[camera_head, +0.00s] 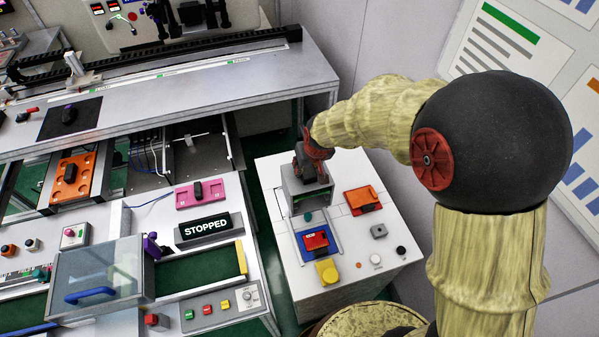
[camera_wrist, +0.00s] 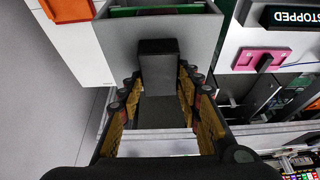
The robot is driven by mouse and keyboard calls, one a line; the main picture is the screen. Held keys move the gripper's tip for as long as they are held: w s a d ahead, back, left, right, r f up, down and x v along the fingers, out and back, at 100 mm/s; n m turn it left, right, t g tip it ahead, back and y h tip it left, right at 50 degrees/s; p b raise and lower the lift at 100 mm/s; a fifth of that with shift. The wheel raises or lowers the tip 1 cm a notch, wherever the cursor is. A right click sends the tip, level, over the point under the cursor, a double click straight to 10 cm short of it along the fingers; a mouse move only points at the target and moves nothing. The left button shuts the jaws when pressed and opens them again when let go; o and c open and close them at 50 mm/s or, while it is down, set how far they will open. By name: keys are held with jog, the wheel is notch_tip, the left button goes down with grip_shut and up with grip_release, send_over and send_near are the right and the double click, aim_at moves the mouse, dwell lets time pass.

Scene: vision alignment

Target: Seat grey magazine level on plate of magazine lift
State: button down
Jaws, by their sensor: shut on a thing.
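The grey magazine (camera_head: 305,197) is a box with an open front and something green inside; it also shows in the wrist view (camera_wrist: 200,35). My gripper (camera_head: 312,170) is above it, shut on the black handle (camera_wrist: 158,62) on its top. The handle lies between the two fingers in the wrist view. The magazine looks about upright over the back part of the white cabinet (camera_head: 272,182). The lift plate cannot be made out under the magazine. I cannot tell whether the magazine touches it or sits level.
On the cabinet top are an orange tray (camera_head: 362,198), a red piece on a blue tray (camera_head: 317,241), a yellow block (camera_head: 327,271), a grey block (camera_head: 379,231) and knobs. A machine bench with a STOPPED sign (camera_head: 207,228) and a pink plate (camera_head: 187,200) stands left.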

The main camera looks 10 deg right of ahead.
jog(key=shift+w+a+r+b+x, duration=0.1)
jog(key=shift+w+a+x, duration=0.15)
jog(key=shift+x, duration=1.5)
jog(key=shift+w+a+r+b+x, duration=0.15)
jog(key=shift+w+x, duration=0.1)
jog(key=shift+x, duration=1.5)
jog(key=shift+w+a+r+b+x, duration=0.15)
jog(key=shift+w+x, duration=0.1)
jog(key=shift+x, duration=1.5)
jog(key=shift+f, duration=0.1)
jog(key=c, duration=1.7)
grip_release()
jog(key=shift+s+f, duration=0.1)
jog(key=shift+f, duration=0.1)
jog(key=o, duration=0.4)
jog(key=shift+o, duration=0.2)
